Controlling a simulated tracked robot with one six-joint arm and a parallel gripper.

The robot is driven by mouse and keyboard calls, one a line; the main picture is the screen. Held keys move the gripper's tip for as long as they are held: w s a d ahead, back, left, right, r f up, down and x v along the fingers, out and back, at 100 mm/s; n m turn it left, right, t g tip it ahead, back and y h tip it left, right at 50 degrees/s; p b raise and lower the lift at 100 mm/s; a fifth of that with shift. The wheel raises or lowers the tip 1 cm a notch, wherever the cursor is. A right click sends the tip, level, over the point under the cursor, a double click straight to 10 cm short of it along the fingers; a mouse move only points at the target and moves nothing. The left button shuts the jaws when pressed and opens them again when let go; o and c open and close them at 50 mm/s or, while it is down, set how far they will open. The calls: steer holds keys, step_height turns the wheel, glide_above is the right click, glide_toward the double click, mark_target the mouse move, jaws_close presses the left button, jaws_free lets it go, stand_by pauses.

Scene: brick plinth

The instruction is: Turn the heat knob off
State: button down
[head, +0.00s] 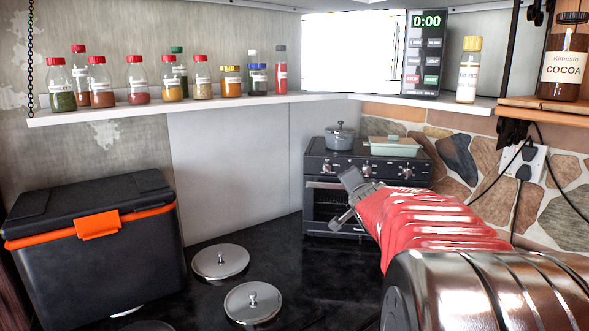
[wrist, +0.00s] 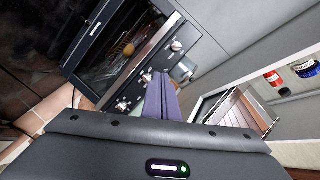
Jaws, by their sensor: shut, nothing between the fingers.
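A small black oven (head: 335,204) stands at the back of the dark counter, and it fills the upper left of the wrist view (wrist: 115,45). Its front strip carries silver knobs, a left one (head: 326,169), a middle one (head: 367,167) and a right one (head: 407,172). I cannot tell which is the heat knob or read its setting. In the wrist view, one knob (wrist: 176,46) is clear of my fingers and another (wrist: 122,103) is left of them. My gripper (wrist: 160,76) is shut and empty, its purple fingers at the knob strip; contact is unclear. They may partly cover the middle knob.
A grey pot (head: 340,138) and a pale green dish (head: 394,147) stand on the oven. Two metal lids, one at the back (head: 220,261) and one nearer (head: 252,302), lie on the counter. A black cooler (head: 95,265) stands left. A shelf (head: 190,107) with jars runs above.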

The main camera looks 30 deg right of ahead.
mark_target(367, 170)
steer(key=d+f+m+t, duration=0.1)
steer(key=d+m, duration=0.1)
steer(key=d, duration=0.7)
steer(key=s+d+f+m+t, duration=0.1)
steer(key=d+m+t, duration=0.1)
steer(key=d, duration=0.7)
steer(key=shift+s+m, duration=0.2)
steer(key=shift+m, duration=0.5)
steer(key=shift+d, duration=0.1)
steer(key=x, duration=1)
steer(key=shift+w, duration=0.15)
steer(key=shift+w+a, duration=0.6)
steer(key=shift+a, duration=0.2)
steer(key=shift+w+a, duration=0.55)
steer(key=shift+a, duration=0.3)
